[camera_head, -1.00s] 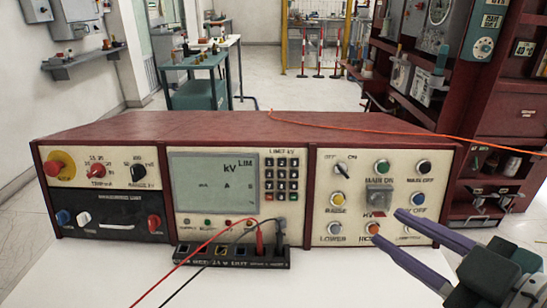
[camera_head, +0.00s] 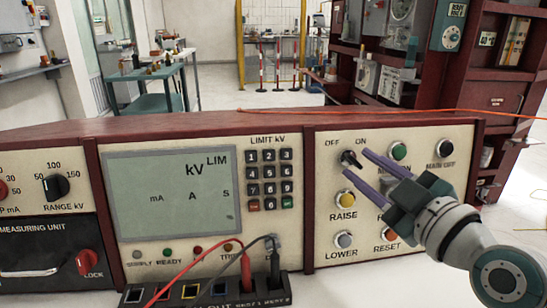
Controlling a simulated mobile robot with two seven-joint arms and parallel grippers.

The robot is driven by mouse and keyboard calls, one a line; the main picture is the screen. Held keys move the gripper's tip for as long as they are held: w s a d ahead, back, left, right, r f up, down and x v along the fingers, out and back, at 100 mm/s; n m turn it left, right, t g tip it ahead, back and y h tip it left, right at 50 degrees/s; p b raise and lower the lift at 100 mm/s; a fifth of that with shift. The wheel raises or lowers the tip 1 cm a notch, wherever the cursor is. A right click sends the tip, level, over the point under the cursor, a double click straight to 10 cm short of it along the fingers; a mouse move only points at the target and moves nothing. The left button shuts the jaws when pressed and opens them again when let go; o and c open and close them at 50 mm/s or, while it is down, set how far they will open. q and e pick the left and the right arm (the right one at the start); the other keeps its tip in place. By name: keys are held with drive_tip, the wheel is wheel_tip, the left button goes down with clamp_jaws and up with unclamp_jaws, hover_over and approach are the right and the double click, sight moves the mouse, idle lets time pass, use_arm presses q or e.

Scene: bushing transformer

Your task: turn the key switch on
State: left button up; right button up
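The key switch (camera_head: 350,160) is a small black knob on a silver collar, below the OFF and ON labels at the upper left of the console's right-hand panel. It looks tilted, but which label it points to is hard to tell. My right gripper (camera_head: 363,166) reaches in from the right, its two purple fingers apart and nothing visible between them. Its fingertips are just right of the knob, one higher and one lower; contact cannot be told. My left gripper is not in view.
The green MAIN ON button (camera_head: 398,150) and black MAIN OFF button (camera_head: 445,148) are right of the switch. The yellow RAISE button (camera_head: 345,199) is below it. My gripper partly hides other buttons. A display (camera_head: 168,195) and keypad (camera_head: 269,180) are at left.

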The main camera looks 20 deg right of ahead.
drive_tip(key=shift+w, duration=1.05)
clamp_jaws()
